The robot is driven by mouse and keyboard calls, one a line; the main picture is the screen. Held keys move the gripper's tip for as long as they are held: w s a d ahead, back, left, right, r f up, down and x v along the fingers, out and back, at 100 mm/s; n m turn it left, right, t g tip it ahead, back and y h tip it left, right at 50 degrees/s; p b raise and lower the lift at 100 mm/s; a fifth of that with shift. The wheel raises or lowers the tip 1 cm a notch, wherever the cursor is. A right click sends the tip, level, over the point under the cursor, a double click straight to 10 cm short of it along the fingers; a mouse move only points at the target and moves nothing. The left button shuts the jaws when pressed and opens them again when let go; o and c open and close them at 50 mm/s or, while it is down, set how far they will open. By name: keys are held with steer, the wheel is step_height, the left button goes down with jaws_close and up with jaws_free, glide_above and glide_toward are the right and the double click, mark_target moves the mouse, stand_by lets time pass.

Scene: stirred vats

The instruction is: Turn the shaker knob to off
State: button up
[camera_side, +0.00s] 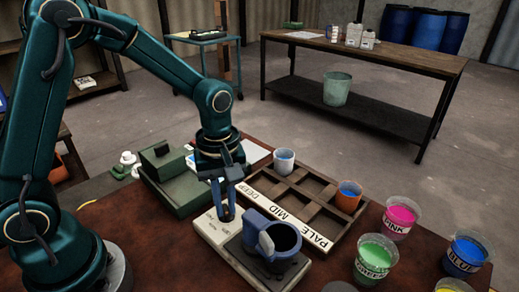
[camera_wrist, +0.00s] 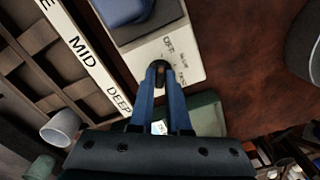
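The shaker (camera_side: 212,232) has a cream base and a dark platform carrying a blue holder (camera_side: 262,226) with a dark cup. In the wrist view its cream panel (camera_wrist: 188,62) shows OFF at the upper left and two smaller labels further right, too blurred to read. The knob's pointing direction cannot be made out. My gripper (camera_wrist: 160,76) points down at the panel, its blue fingers close on both sides of the knob. My gripper (camera_side: 226,214) hides the knob in the side view.
A wooden rack (camera_side: 310,200) marked DEEP, MID and PALE stands beside the shaker, with a white cup (camera_side: 284,161) and an orange cup (camera_side: 348,197). Labelled colour tubs, pink (camera_side: 401,215), green (camera_side: 375,257) and blue (camera_side: 467,254), stand at right. A green box (camera_side: 172,182) is behind my gripper.

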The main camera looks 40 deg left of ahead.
mark_target(226, 209)
steer(key=o, duration=0.4)
steer(key=shift+r, duration=0.15)
steer(key=shift+r, duration=2.45)
steer(key=shift+r, duration=0.2)
steer(key=s+r+m+t, duration=0.2)
steer(key=s+m, duration=0.1)
steer(key=m, duration=0.1)
steer(key=s+a+r+m+t, duration=0.1)
steer(key=s+r+m, duration=0.1)
steer(key=s+m, duration=0.2)
steer(key=s+r+m+t, duration=0.2)
steer(key=s+m, duration=0.1)
steer(key=m, duration=0.1)
steer(key=shift+s+a+r+t, duration=0.15)
steer(key=shift+a+r+t, duration=0.1)
steer(key=shift+a+t, duration=0.05)
